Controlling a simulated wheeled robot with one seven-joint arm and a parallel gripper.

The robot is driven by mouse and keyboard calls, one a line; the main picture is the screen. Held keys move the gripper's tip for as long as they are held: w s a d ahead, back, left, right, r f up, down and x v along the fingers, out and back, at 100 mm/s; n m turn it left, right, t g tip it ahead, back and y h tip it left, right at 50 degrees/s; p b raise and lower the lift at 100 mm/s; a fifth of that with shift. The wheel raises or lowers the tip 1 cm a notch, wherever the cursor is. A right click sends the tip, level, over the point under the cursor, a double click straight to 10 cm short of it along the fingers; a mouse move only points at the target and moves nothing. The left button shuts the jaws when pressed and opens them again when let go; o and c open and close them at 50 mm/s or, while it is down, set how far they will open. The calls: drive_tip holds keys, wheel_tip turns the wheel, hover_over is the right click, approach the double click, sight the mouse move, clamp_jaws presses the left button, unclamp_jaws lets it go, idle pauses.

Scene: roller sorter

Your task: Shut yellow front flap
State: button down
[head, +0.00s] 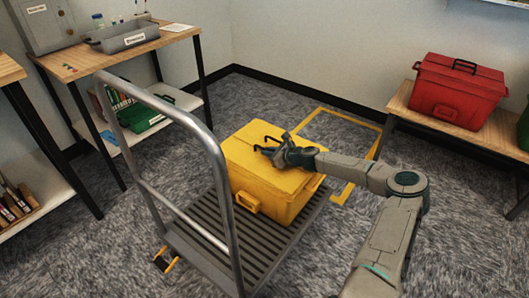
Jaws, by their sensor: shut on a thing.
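A yellow box (285,212) with a yellow lid (245,150) sits on the ribbed deck of a grey cart (178,232). The lid lies over the box and looks down or nearly so. A yellow flap-like latch (247,203) sticks out from the box's front side, facing the cart's push bar. My gripper (270,145) is above the lid, shut on what looks like its dark handle, which the fingers partly hide. My gripper is apart from the front latch.
The cart's metal push bar (216,165) rises left of the box. A yellow and black part (164,260) is at the cart's lower left edge. A red box (457,92) stands on a bench at right. A yellow floor outline (345,192) lies behind the cart.

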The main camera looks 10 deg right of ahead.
drive_tip(key=c, duration=1.5)
unclamp_jaws()
drive_tip(key=shift+d+f, duration=0.1)
drive_tip(key=shift+d, duration=0.05)
drive_tip(key=p+v, duration=0.3)
drive_tip(key=v, duration=1.1)
